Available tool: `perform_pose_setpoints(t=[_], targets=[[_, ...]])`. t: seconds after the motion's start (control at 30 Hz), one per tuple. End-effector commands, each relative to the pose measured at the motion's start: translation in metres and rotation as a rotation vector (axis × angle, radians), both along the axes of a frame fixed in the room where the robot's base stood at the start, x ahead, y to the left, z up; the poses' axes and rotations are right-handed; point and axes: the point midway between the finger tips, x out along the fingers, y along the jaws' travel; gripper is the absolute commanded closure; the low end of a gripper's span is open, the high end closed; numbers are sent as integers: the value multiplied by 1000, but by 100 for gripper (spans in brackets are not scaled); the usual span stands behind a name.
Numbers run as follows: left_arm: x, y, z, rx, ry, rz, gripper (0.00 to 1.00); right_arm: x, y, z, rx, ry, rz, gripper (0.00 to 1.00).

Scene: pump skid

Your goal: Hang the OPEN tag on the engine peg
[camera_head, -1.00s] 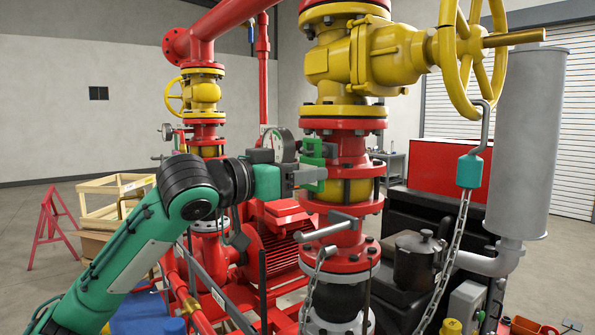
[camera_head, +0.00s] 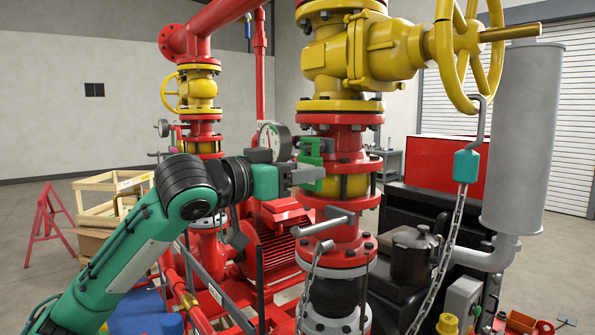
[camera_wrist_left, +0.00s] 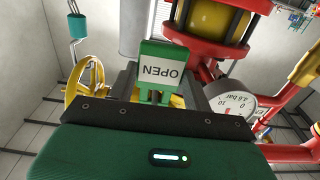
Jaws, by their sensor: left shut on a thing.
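The OPEN tag (camera_head: 312,152) is green, and in the head view it is at the tip of my left gripper (camera_head: 308,175). My left gripper is shut on it and holds it up in front of the red and yellow vertical pipe. In the left wrist view the tag (camera_wrist_left: 161,70) shows a white label with OPEN upside down, between the dark fingers. The black engine (camera_head: 405,210) stands right of the pipe, apart from the gripper. I cannot make out the engine peg. My right gripper is not in view.
A yellow valve with a large handwheel (camera_head: 467,50) overhangs from above. A pressure gauge (camera_head: 274,142) is just behind my left gripper. A grey exhaust cylinder (camera_head: 522,140) stands at the right.

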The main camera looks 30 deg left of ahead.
Motion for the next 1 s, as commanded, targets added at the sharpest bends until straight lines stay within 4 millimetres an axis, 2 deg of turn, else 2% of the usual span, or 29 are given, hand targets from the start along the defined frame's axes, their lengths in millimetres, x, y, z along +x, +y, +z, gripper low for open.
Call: perform_pose_setpoints(t=[0.17, 0.2, 0.3, 0.67, 0.77, 1.0], targets=[[0, 0, 0, 0, 0, 0, 72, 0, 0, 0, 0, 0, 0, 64], [0, 0, 0, 0, 0, 0, 44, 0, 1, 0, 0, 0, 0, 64], [0, 0, 0, 0, 0, 0, 24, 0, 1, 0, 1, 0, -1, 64], [-3, 2, -1, 0, 0, 0, 24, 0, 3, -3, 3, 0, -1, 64], [-14, 6, -3, 0, -2, 2, 24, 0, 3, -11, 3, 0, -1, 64], [-61, 26, -5, 2, -4, 4, 24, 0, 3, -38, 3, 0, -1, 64]])
